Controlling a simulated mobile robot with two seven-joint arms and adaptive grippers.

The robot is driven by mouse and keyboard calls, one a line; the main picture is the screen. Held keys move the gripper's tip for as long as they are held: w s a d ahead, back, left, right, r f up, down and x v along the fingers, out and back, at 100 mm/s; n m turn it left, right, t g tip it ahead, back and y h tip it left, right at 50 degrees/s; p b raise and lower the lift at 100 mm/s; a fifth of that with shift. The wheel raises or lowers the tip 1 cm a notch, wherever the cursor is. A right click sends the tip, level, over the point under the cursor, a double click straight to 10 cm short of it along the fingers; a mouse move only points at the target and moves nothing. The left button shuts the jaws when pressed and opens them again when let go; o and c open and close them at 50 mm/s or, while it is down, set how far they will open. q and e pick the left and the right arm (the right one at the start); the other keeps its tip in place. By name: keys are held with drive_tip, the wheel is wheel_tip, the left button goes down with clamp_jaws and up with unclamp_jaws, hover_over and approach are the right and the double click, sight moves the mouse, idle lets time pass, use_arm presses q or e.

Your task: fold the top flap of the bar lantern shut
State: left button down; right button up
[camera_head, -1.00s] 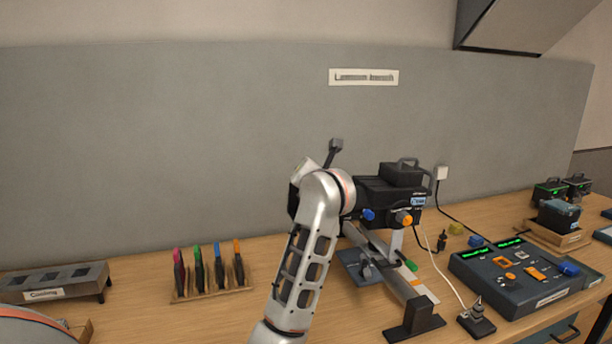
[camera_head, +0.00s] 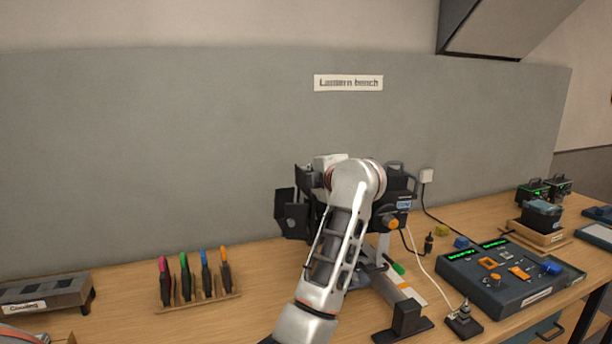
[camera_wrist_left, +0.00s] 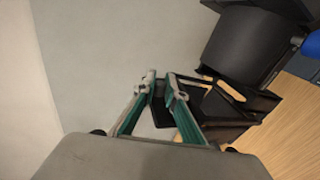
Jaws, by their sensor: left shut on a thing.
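The bar lantern (camera_head: 396,216) is a black box on a stand, partly hidden behind my left arm in the head view. Dark flaps (camera_head: 291,217) stick out from its left end. In the left wrist view, the rounded black lantern housing (camera_wrist_left: 238,45) is at upper right. My left gripper (camera_wrist_left: 160,82) has its green-sided fingers close together, shut on a thin dark plate (camera_wrist_left: 187,125), which looks like the top flap. The exact grip is hard to see. In the head view my arm hides the fingertips. My right gripper is not in view.
A control panel (camera_head: 512,280) with green displays lies to the right. The bench between rack and arm is clear.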

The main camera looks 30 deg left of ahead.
use_arm(q)
drive_tip(key=shift+w+d+m, duration=0.15)
drive_tip(key=shift+m, duration=0.35)
drive_tip(key=shift+f+g+y, duration=0.1)
drive_tip(key=shift+g+y, duration=0.2)
